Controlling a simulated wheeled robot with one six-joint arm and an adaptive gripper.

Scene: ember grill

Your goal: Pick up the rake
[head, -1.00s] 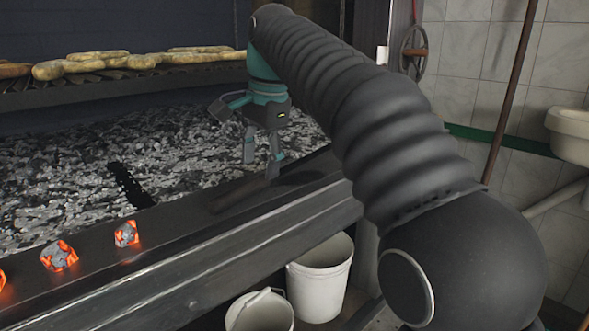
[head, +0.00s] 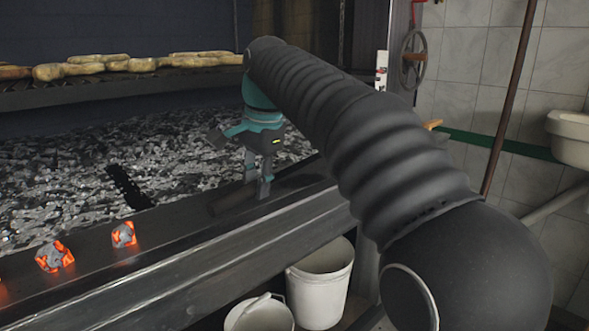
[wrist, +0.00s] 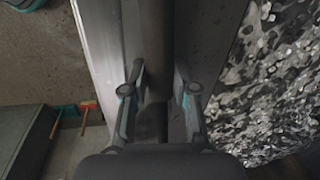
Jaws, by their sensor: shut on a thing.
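The rake's dark handle (head: 232,199) lies along the metal ledge at the front of the grill. In the wrist view the handle (wrist: 158,45) runs straight away between the fingers. My gripper (head: 258,192) is down at the ledge, shut on the handle, and it also shows in the wrist view (wrist: 160,92). A black, toothed-looking strip (head: 128,187) lies at the edge of the ash; I cannot tell whether it belongs to the rake. My arm hides what lies to the right of the gripper.
Glowing embers (head: 124,234) sit on the ledge at left. Grey ash (head: 60,195) fills the bed behind it. Sausages (head: 95,66) lie on the grate above. White buckets (head: 320,285) stand below the ledge. A handwheel (head: 414,57) is at the right.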

